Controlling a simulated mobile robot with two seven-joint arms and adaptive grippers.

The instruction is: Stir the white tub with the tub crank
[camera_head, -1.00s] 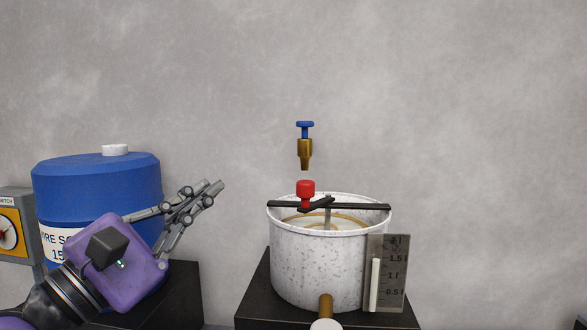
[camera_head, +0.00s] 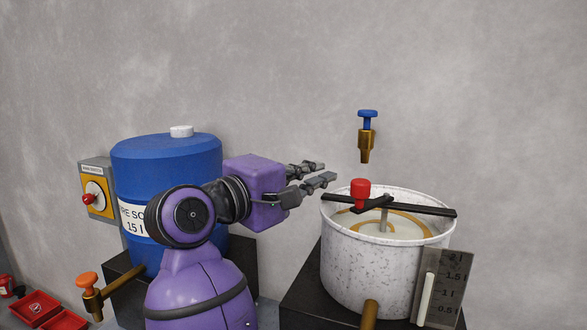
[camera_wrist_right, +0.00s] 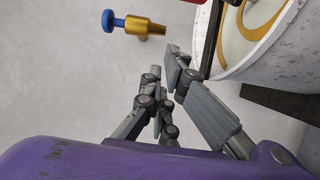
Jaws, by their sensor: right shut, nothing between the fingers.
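The white speckled tub (camera_head: 375,270) stands at the right of the head view with pale, tan-swirled liquid (camera_head: 400,228) inside. The dark tub crank (camera_head: 425,206) lies across its rim, with a red knob (camera_head: 360,192) standing up on the near-left side. The tub also shows at the upper right of the right wrist view (camera_wrist_right: 285,55), with a sliver of red knob (camera_wrist_right: 208,40) close to the fingers. My right gripper (camera_head: 328,172) is shut and empty, a little left of the red knob and above the rim, apart from it. The fingertips show in the wrist view (camera_wrist_right: 164,73). My left gripper is not in view.
A brass tap with a blue handle (camera_head: 367,130) sticks out above the tub. A blue barrel (camera_head: 165,165) on a black stand and a switch box (camera_head: 96,190) are at the left. A gauge (camera_head: 452,280) is on the tub's right. Red trays (camera_head: 38,305) are lower left.

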